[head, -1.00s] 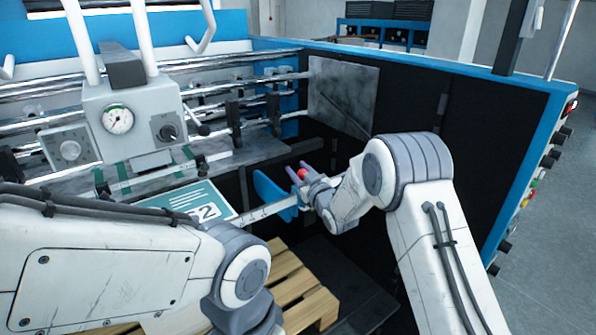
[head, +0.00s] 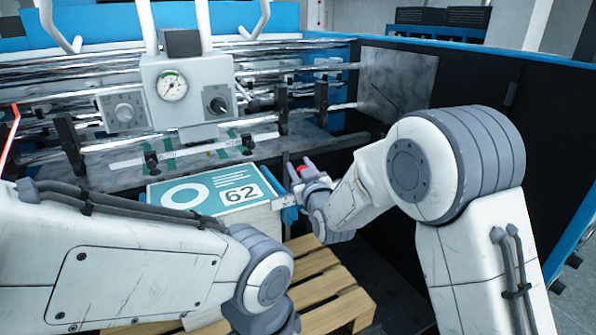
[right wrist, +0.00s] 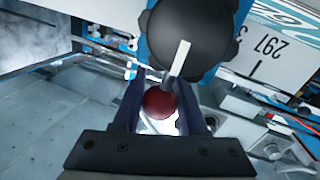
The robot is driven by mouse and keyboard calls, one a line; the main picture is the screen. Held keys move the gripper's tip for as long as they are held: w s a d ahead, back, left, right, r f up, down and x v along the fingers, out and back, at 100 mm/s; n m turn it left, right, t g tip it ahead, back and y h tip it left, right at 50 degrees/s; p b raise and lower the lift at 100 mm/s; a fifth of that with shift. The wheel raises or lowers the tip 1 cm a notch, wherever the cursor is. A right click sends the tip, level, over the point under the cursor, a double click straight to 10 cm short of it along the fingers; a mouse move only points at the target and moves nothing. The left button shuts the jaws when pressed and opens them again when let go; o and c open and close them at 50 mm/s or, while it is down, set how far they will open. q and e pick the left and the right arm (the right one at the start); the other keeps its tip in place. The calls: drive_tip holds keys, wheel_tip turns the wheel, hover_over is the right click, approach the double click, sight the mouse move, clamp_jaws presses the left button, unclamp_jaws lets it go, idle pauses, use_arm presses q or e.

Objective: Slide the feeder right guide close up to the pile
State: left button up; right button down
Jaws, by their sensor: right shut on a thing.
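The pile (head: 205,187), topped by a teal and white sheet marked 62, stands on a wooden pallet. The blue right guide (head: 287,209) stands at the pile's right side, very close to it. Whether they touch is unclear, as my arm and gripper hide part of the guide. My right gripper (head: 306,172) is at the guide's right end, shut on its red ball handle (head: 303,169). In the right wrist view the red ball (right wrist: 160,103) sits between both fingers, below a black knob (right wrist: 187,35). My left arm crosses the front; its gripper does not show.
A white ruler (right wrist: 270,47) reading 297 shows beside the black knob. The pallet (head: 325,280) lies below the pile. A grey housing with a gauge (head: 172,86) and rollers stand behind. The dark machine side wall (head: 480,100) is to the right.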

drive_tip(key=shift+c, duration=2.3)
unclamp_jaws()
drive_tip(key=shift+s+d, duration=0.2)
drive_tip(key=shift+s, duration=0.35)
drive_tip(key=b+v, duration=0.3)
drive_tip(key=v, duration=0.6)
drive_tip(key=shift+s+b, duration=0.15)
drive_tip(key=shift+b, duration=0.2)
drive_tip(key=shift+d, duration=0.1)
